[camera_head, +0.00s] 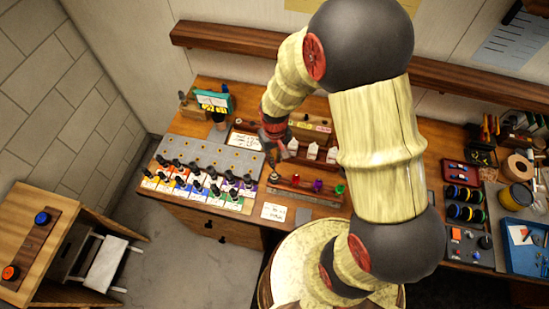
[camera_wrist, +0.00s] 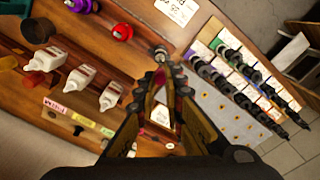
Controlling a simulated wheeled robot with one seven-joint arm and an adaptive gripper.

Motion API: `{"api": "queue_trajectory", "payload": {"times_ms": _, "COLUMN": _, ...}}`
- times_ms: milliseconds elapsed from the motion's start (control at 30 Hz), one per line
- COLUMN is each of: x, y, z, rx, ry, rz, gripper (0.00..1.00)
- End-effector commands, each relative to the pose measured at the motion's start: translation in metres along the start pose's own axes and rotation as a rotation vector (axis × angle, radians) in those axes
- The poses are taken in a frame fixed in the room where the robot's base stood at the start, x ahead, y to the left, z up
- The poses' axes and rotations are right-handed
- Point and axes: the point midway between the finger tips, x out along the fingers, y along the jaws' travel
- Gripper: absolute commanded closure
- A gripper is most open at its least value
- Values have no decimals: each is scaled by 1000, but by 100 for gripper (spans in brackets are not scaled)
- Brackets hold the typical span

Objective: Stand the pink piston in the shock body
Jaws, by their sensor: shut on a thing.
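My gripper (camera_head: 272,160) hangs over the left end of a brown wooden block on the bench. In the wrist view, my gripper (camera_wrist: 165,82) has its fingertips close together around a small pinkish-red piece, likely the pink piston (camera_wrist: 160,76), mostly hidden by the fingers. A round grey metal part, likely the shock body (camera_wrist: 160,54), lies just beyond the fingertips; it also shows in the head view (camera_head: 274,178). I cannot tell whether the piece touches it. The block also bears a red part (camera_wrist: 122,32), a purple part (camera_head: 318,186) and a green part (camera_head: 340,189).
Several white bottles (camera_wrist: 78,80) stand behind the block. A white card (camera_head: 273,212) lies in front. A blue tray (camera_head: 525,250) is far right.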

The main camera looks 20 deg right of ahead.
Motion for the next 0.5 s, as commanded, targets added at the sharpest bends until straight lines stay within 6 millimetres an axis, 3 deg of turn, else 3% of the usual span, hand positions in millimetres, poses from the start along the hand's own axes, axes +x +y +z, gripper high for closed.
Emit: {"api": "queue_trajectory", "payload": {"times_ms": 500, "x": 14, "y": 0, "z": 0, "rx": 0, "ry": 0, "rz": 0, "gripper": 100}}
